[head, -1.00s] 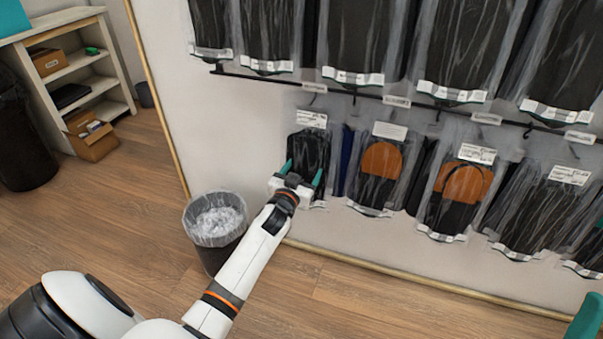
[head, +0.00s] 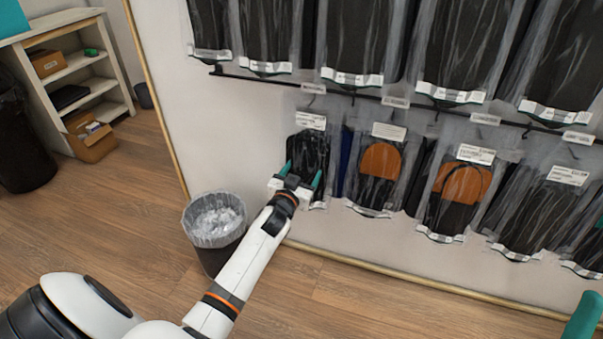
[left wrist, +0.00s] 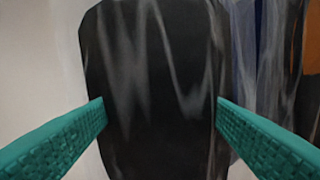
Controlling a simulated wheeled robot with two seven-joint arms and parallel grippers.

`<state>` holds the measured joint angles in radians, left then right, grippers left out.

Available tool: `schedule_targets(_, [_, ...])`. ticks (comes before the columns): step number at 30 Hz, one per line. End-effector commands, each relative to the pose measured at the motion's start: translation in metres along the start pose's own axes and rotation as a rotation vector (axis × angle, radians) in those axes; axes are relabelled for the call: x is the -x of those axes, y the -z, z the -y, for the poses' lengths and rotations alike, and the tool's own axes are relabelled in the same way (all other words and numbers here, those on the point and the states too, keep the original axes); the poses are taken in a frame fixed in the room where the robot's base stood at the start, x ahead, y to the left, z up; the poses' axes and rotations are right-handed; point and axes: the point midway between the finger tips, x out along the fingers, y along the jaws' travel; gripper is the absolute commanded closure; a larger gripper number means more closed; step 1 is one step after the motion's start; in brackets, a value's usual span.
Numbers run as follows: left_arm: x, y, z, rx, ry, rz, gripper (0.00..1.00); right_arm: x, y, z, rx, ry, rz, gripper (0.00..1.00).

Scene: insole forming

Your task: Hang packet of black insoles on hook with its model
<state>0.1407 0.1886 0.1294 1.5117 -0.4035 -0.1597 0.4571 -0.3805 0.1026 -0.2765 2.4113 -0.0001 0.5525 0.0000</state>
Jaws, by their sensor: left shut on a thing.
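A clear packet of black insoles (head: 308,152) is at the left end of the lower row on the wall, upright, with a white label at its top. My left gripper (head: 303,180) is at the packet's lower part, its teal fingers on either side of it. In the left wrist view the black packet (left wrist: 155,85) fills the space between the fingers, and the gripper is shut on it. A hook with a small tag (head: 313,89) is just above the packet; I cannot tell whether the packet's top is on it. A teal part at the lower right edge is too cut off to read as my right gripper.
More packets hang to the right, including black and orange insoles (head: 381,160). A dark rail (head: 350,92) runs under the upper row of black packets (head: 351,40). A lined waste bin (head: 214,228) stands below left. The wall left of the packet is bare.

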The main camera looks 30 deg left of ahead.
Motion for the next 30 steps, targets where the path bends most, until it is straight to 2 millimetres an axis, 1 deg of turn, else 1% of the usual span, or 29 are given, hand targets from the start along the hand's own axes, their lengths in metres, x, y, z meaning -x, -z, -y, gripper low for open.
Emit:
schedule_targets(6, [0.000,0.000,0.000,0.001,0.000,0.002,0.52,-0.001,0.005,0.001,0.002,0.001,-0.034,0.64])
schedule_targets(11, [0.000,0.000,0.000,0.001,0.000,0.002,0.52,0.000,0.006,0.001,0.003,0.002,-0.038,0.64])
schedule_targets(12, [0.000,0.000,0.000,0.001,0.000,0.002,0.25,0.001,0.006,0.001,0.003,0.002,-0.039,0.64])
schedule_targets(16, [0.000,0.000,0.000,0.000,0.000,0.002,0.03,0.001,0.006,0.001,0.003,0.003,-0.040,0.64])
schedule_targets(27, [0.003,0.001,0.000,0.000,0.000,-0.001,0.02,0.000,0.006,0.001,0.003,0.003,-0.045,0.64])
schedule_targets(30, [0.011,0.001,0.001,0.001,0.001,-0.002,0.02,-0.002,0.016,0.003,0.010,0.003,-0.110,0.64])
